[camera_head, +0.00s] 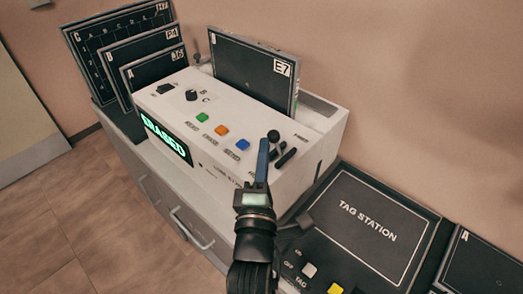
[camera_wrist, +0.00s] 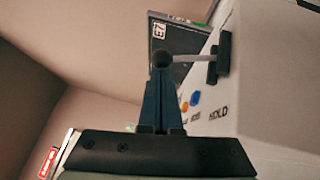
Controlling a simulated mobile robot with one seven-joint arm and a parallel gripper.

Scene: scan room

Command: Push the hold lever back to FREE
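The hold lever has a round black knob (camera_head: 273,136) and stands on the right end of the white reader unit (camera_head: 225,170). In the wrist view the knob (camera_wrist: 162,58) sits just beyond my fingertips, and its pale rod runs right to a black slot plate (camera_wrist: 223,57). The word HOLD (camera_wrist: 218,115) is printed below that plate. No FREE label is readable. My gripper (camera_head: 264,146) has its blue fingers together, pointing at the knob; it also shows in the wrist view (camera_wrist: 161,82). I cannot tell whether the fingertips touch the knob.
The unit has green (camera_head: 202,117), orange (camera_head: 222,131) and blue (camera_head: 243,144) buttons. Its display (camera_head: 167,138) reads ERASED. A dark plate marked E7 (camera_head: 250,75) stands behind. A tag station (camera_head: 368,225) lies to the right. The wall is close behind.

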